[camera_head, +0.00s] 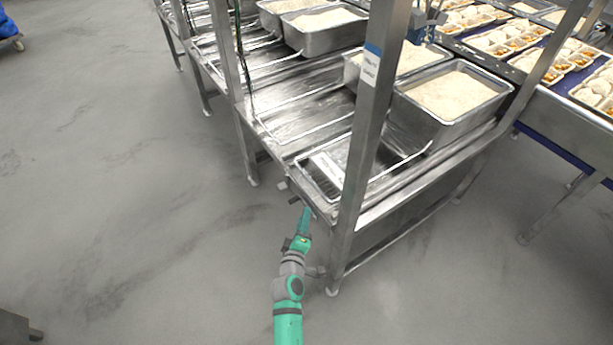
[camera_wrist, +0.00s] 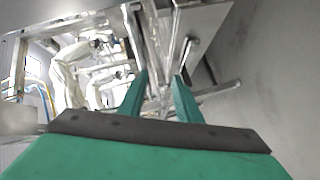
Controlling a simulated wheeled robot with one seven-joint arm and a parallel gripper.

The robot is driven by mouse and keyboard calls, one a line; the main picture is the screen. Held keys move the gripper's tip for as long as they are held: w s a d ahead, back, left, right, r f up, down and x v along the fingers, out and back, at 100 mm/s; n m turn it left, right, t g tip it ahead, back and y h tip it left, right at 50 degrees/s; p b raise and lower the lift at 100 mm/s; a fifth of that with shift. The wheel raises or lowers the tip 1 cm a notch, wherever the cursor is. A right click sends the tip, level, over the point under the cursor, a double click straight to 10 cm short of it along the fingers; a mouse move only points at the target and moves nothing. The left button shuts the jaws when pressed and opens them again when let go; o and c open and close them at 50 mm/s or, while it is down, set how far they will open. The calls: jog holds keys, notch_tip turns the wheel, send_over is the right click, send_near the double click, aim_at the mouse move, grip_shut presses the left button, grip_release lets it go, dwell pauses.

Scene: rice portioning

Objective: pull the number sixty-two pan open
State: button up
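A shallow metal pan (camera_head: 309,176) sits at the near corner of the steel bench, with a white label (camera_head: 328,168) on it; its number is too small to read. My gripper (camera_head: 305,212) is low beside the bench's front edge, just below that corner. In the wrist view my gripper (camera_wrist: 161,76) shows two green fingers with a clear gap between them. Metal bars of the bench show beyond and between the fingers. I see no firm contact with the pan, and cannot tell whether a handle lies between the fingers.
A steel post (camera_head: 366,130) rises just right of my gripper. Deep pans of rice, one at the right (camera_head: 450,97), stand along the bench's back. A conveyor with food trays (camera_head: 500,40) runs behind. The grey floor (camera_head: 120,200) at the left is clear.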

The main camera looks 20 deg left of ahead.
jog(key=n, duration=0.2)
send_near(307, 174)
jog(key=s+f, duration=0.2)
jog(key=shift+t, duration=0.3)
jog(key=x, duration=1.1)
jog(key=shift+w+r, duration=0.35)
jog(key=shift+c, duration=0.7)
grip_shut()
